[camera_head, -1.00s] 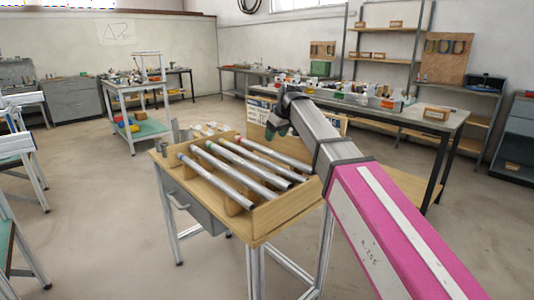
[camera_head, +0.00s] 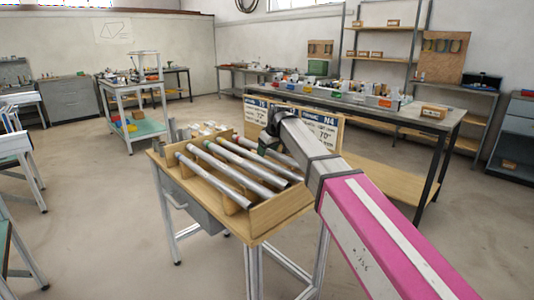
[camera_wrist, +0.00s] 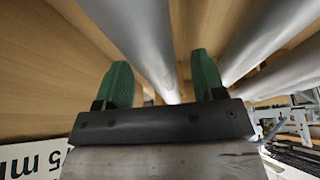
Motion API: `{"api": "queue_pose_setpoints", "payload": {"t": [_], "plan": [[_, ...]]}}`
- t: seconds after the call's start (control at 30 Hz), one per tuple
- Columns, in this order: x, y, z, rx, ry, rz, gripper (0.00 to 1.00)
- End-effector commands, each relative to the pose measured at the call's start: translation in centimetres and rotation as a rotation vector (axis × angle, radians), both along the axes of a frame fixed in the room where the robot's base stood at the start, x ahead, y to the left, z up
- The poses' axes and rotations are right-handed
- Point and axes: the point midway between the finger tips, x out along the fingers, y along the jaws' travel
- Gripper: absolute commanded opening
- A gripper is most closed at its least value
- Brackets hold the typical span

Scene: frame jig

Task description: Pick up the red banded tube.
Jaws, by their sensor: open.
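Several grey metal tubes lie side by side, slanting, in a wooden rack (camera_head: 279,222). My gripper (camera_head: 268,146) is low over the right side of the rack. In the wrist view, its green fingers (camera_wrist: 163,82) are open. One tube (camera_wrist: 148,38) runs through the view between and beyond the fingertips. Its band is not visible, so I cannot tell its colour, nor whether the fingers touch it.
The rack stands on a small wooden-topped table (camera_head: 258,238). Neighbouring tubes (camera_wrist: 264,38) run close on the right of the wrist view. Printed signs (camera_head: 328,132) stand behind the rack. A long workbench (camera_head: 400,122) is farther back. Floor left of the table is clear.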

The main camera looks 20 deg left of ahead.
Motion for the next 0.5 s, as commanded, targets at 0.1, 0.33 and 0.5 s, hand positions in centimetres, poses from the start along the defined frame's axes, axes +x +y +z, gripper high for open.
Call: {"api": "queue_pose_setpoints", "payload": {"t": [0.1, 0.33, 0.5], "plan": [[-0.01, 0.0, 0.02, 0.0, 0.0, 0.0, 0.44], [-0.01, 0.0, 0.06, 0.0, 0.0, 0.0, 0.0], [-0.01, 0.0, 0.09, 0.0, 0.0, 0.0, 0.0]]}}
